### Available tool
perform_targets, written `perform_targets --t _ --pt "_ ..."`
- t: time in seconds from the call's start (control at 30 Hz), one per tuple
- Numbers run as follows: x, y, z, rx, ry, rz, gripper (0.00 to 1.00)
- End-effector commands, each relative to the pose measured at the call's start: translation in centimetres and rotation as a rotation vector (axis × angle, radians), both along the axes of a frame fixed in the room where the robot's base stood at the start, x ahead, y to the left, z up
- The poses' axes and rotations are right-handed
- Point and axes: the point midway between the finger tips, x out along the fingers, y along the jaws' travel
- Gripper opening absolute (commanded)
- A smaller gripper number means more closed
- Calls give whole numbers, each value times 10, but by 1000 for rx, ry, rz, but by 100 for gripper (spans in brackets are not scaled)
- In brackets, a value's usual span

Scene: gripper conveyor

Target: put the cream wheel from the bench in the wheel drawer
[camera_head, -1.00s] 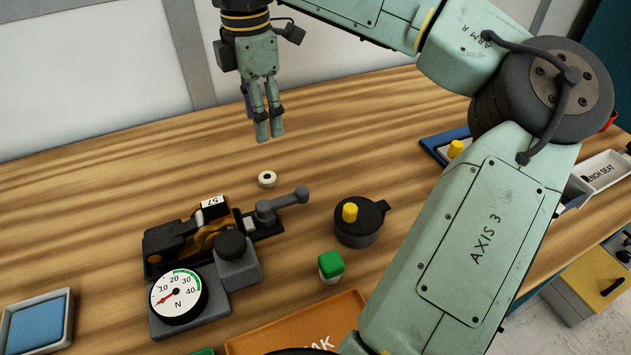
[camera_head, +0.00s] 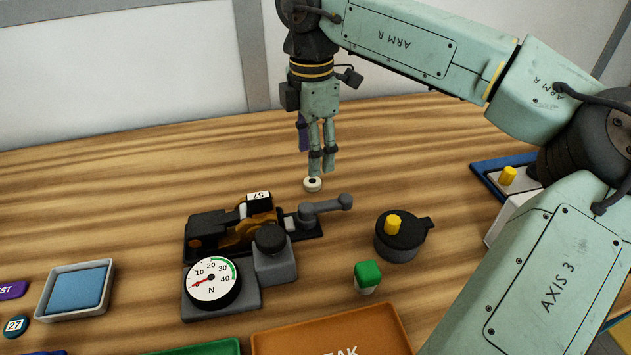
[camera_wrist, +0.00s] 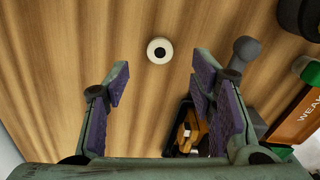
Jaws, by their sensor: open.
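The cream wheel (camera_head: 312,184) is a small pale ring with a dark centre, lying on the wooden bench (camera_head: 420,130) behind the black and grey gauge device. My gripper (camera_head: 322,172) points down just above and behind it in the head view. In the wrist view, my gripper (camera_wrist: 158,80) is open and empty, with purple pads on both fingers. The wheel (camera_wrist: 160,50) lies beyond the fingertips there, roughly centred between them. I cannot make out a wheel drawer in the current views.
The gauge device (camera_head: 222,285) with its grey lever (camera_head: 325,207) stands close in front of the wheel. A black round pot with a yellow knob (camera_head: 398,240) and a green-topped block (camera_head: 368,276) are to the right. An orange tray (camera_head: 290,340) is in front.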

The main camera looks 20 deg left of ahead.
Motion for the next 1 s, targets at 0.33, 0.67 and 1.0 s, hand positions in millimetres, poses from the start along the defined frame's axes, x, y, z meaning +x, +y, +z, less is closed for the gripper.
perform_targets --t 0.33,0.67,1.0 --pt "-2 1 -35 3 4 2 51" --pt "-1 1 -60 1 -1 -1 51" --pt "-1 1 -60 1 -1 -1 35"
